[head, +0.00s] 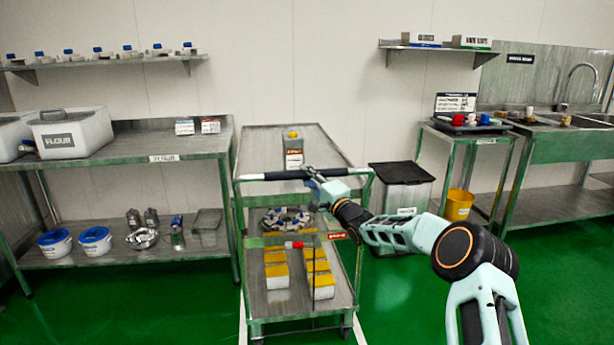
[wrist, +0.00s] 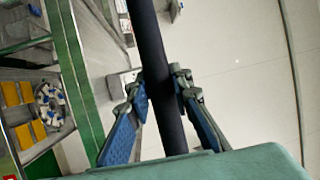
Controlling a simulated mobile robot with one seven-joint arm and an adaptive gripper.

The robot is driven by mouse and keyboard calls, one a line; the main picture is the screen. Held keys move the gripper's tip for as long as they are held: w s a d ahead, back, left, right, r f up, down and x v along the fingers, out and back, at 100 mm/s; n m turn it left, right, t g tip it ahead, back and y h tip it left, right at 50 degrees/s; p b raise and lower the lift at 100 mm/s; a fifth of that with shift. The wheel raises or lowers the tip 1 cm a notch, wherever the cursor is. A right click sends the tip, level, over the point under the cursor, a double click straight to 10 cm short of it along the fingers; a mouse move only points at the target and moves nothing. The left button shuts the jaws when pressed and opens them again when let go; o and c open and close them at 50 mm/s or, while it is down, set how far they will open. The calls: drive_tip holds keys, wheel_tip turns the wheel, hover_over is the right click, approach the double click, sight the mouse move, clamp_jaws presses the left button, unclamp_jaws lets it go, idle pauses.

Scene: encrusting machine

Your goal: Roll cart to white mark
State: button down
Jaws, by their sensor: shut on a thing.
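The metal cart (head: 246,215) stands in the middle of the head view on the green floor. Its push handle (head: 268,176) has a dark grip and runs across the near end. My gripper (head: 316,178) is shut on this handle, right of its middle. In the wrist view the handle (wrist: 150,40) passes between the two blue-padded fingers of my gripper (wrist: 159,85). White floor lines (head: 242,318) show beside the cart's near wheels, at the left and right. The floor beneath the cart is mostly hidden.
The cart carries a bottle-like container (head: 293,153) on top and yellow-white boxes (head: 276,277) below. A flour table (head: 150,150) stands close at left. A grey bin (head: 403,185), yellow bucket (head: 458,206) and sink table (head: 560,150) are at right. Green floor is clear at front right.

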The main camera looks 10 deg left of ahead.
drive_tip(key=shift+f, duration=0.1)
drive_tip(key=c, duration=1.7)
unclamp_jaws()
drive_tip(key=v, duration=1.2)
